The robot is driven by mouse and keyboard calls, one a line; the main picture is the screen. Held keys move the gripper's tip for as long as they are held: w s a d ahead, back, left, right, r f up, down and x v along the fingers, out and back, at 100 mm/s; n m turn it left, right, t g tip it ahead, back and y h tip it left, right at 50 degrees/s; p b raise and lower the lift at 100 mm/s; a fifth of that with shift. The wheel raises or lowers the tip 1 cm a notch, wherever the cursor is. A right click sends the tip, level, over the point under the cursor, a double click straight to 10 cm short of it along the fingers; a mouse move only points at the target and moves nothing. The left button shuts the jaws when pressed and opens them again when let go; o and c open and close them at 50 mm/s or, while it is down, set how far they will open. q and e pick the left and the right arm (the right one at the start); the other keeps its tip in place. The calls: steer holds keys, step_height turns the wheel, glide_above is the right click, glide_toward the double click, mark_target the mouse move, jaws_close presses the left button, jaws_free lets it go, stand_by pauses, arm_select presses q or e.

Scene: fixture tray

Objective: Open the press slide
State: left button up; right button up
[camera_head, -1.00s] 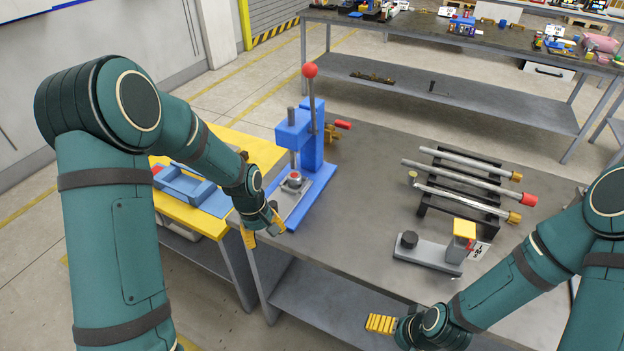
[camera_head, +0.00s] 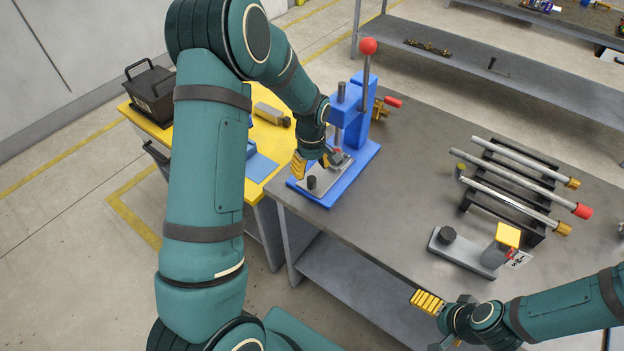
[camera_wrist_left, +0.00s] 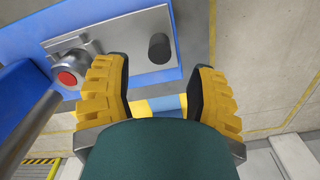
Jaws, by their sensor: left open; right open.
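The blue press (camera_head: 360,125) stands at the left end of the grey table, with a red-ball lever. Its grey slide plate (camera_head: 325,180) lies on the blue base and carries a black knob (camera_head: 312,182) near the front. In the left wrist view the knob (camera_wrist_left: 158,48) stands ahead of and between my open fingertips, apart from both. A red button-like part (camera_wrist_left: 68,78) sits on the plate's other end. My left gripper (camera_head: 316,164) is open and empty beside the plate in the head view. My right gripper (camera_head: 427,302) is at the table's front edge, apart from the press.
A rack (camera_head: 510,180) with several metal rods stands on the right of the table. A grey fixture (camera_head: 465,250) with a black knob and yellow block is before it. A yellow table (camera_head: 265,140) with a black box (camera_head: 150,90) adjoins on the left. The table's middle is clear.

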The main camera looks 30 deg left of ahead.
mark_target(311, 179)
arm_select(q)
steer(key=shift+f, duration=2.75)
jaws_close()
